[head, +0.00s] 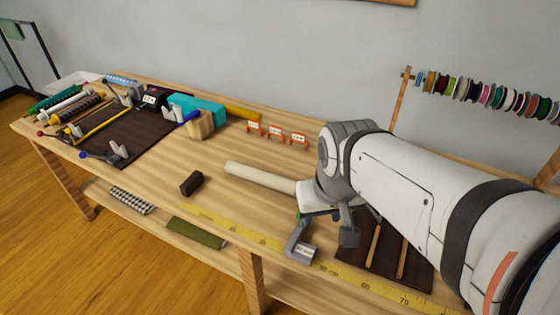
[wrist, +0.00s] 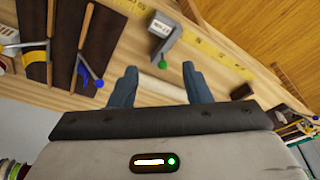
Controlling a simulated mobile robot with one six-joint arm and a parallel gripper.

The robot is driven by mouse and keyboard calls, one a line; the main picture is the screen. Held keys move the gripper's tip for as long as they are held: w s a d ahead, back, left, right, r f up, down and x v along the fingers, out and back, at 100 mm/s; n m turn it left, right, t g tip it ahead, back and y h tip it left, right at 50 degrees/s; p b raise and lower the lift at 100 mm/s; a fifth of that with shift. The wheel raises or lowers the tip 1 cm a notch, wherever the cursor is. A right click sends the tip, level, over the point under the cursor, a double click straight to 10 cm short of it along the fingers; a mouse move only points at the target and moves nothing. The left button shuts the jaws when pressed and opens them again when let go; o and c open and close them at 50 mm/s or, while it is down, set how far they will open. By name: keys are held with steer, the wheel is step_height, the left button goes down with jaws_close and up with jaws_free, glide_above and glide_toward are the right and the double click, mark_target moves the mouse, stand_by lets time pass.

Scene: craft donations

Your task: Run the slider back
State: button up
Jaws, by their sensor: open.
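My gripper (wrist: 157,82) is open and empty in the wrist view, its two blue-grey fingers spread over the bench. In the head view my arm hides much of it. A dark board (head: 352,257) with two pale wooden rails (head: 401,258) lies at the right. In the wrist view this board (wrist: 67,35) is left of my fingers, with a blue ball knob (wrist: 98,84) at one rail's end and a yellow band (wrist: 38,55) nearby. A grey bracket-like piece (head: 301,240) with a green knob (wrist: 163,65) stands apart, beyond my fingertips. Which part is the slider, I cannot tell.
A pale rod (head: 258,177) and a dark block (head: 191,183) lie on the bench. A yellow tape (head: 235,227) runs along the front edge. Orange tags (head: 277,132) stand behind. A second dark board (head: 118,142) with levers is at left. Spools (head: 490,95) hang at right.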

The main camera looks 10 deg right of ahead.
steer(key=w+f+m+g+b, duration=0.1)
steer(key=w+f, duration=0.3)
steer(key=w+f+m+g+b, duration=0.1)
steer(key=w+f+m+b, duration=0.1)
steer(key=w+f, duration=0.2)
steer(key=w+f+m+b, duration=0.2)
steer(key=w+f, duration=0.2)
steer(key=w, duration=0.2)
steer(key=shift+f+g, duration=0.15)
steer(key=shift+g, duration=0.25)
steer(key=shift+f+b, duration=0.35)
steer(key=shift+f, duration=3.6)
steer(key=shift+c, duration=0.4)
jaws_close()
